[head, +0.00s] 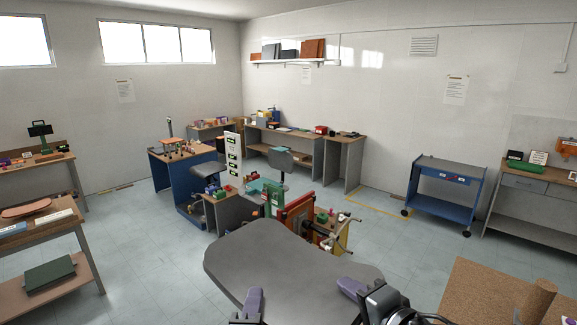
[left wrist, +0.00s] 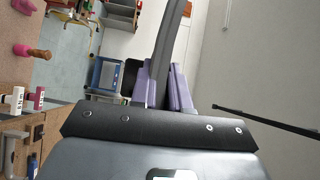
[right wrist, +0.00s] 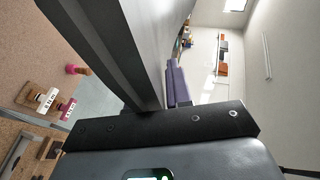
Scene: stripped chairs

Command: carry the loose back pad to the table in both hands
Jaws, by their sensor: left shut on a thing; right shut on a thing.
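The loose back pad (head: 285,262) is a broad, dark grey, rounded panel held out in front of me in the head view. My left gripper (head: 254,297) is shut on its near left edge. My right gripper (head: 352,286) is shut on its near right edge. In the left wrist view the pad (left wrist: 172,35) shows edge-on between the purple fingers (left wrist: 163,85). In the right wrist view the pad (right wrist: 120,40) hides one finger, and the other purple finger (right wrist: 177,85) shows beside it. I cannot tell which table the task means.
A crowded low bench (head: 232,212) with a red vise stands beyond the pad, partly hidden by it. A wooden shelf table (head: 60,262) is at left, a blue cart (head: 443,190) at right. A brown speckled surface (head: 475,290) is at lower right. Floor (head: 150,255) is clear at left.

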